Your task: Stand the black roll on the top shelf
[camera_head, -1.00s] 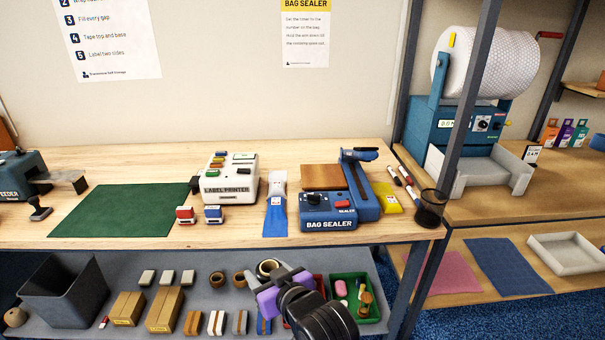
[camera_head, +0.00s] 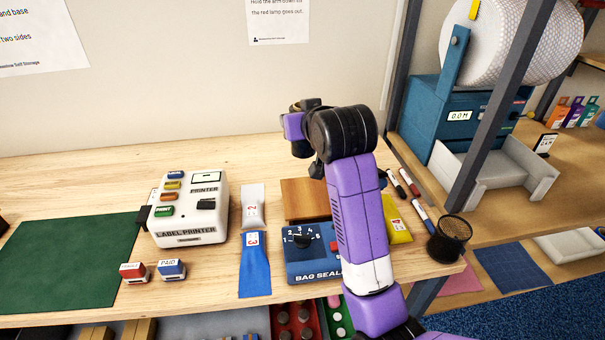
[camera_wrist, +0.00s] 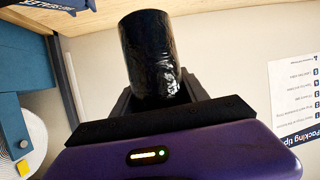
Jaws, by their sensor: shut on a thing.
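The black roll (camera_wrist: 150,50) is a glossy black cylinder in the wrist view. My gripper (camera_wrist: 155,103) is shut on it, and the roll sticks out past the dark fingers. In the head view my gripper (camera_head: 294,126) is raised above the back of the bench, in front of the wall; my wrist hides much of it. I cannot clearly make out the roll there. A wooden shelf board (camera_head: 596,60) shows at the far upper right; I cannot tell whether it is the top shelf.
The bench holds a label printer (camera_head: 190,212), a bag sealer (camera_head: 300,262) partly behind my arm, stamps (camera_head: 171,270) and a green mat (camera_head: 70,262). A dark rack post (camera_head: 500,110) and bubble-wrap machine (camera_head: 470,118) stand to the right. A mesh pen cup (camera_head: 450,238) sits at the bench corner.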

